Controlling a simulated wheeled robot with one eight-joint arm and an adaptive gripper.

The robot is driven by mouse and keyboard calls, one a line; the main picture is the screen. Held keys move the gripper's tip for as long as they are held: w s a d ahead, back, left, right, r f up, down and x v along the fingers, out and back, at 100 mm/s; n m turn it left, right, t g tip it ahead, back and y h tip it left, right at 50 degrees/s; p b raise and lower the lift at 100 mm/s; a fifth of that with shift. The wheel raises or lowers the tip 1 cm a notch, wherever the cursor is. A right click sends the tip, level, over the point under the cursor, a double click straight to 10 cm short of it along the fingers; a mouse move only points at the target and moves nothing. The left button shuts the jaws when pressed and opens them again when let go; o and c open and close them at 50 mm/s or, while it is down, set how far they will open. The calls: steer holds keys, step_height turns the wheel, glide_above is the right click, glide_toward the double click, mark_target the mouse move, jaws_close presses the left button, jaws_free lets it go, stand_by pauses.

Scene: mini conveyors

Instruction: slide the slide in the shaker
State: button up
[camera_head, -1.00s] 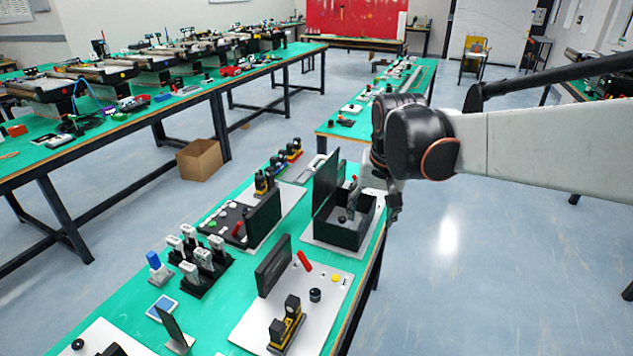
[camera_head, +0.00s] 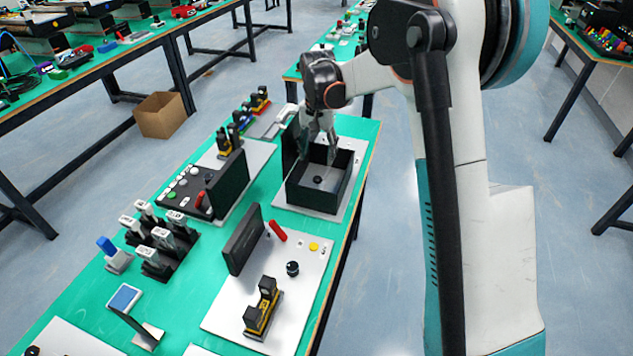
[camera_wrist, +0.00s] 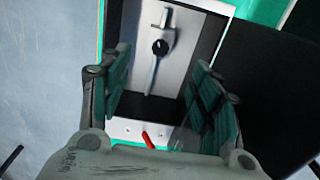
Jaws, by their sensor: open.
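The shaker is an open black box (camera_head: 327,204) with its dark lid (camera_head: 289,149) standing up on the left side in the head view. A small black round knob (camera_head: 317,180) shows inside it. In the wrist view, the knob (camera_wrist: 160,46) sits on a slotted light metal plate (camera_wrist: 185,62) at the box's bottom. My gripper (camera_head: 320,140) is over the far part of the box. In the wrist view my gripper (camera_wrist: 163,90) is open and empty, its two green-padded fingers on either side of the plate's near part, with the knob beyond them.
A panel with a yellow button (camera_head: 314,246), a black dial (camera_head: 292,268) and a red lever (camera_head: 278,230) lies nearer on the green table. A black panel with buttons (camera_head: 190,195) is at the left. The dark lid (camera_wrist: 268,85) is close beside the right finger.

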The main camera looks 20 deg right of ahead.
mark_target(318, 178)
step_height(318, 178, down, 13)
steer(key=b, duration=0.4)
steer(key=shift+r, duration=0.15)
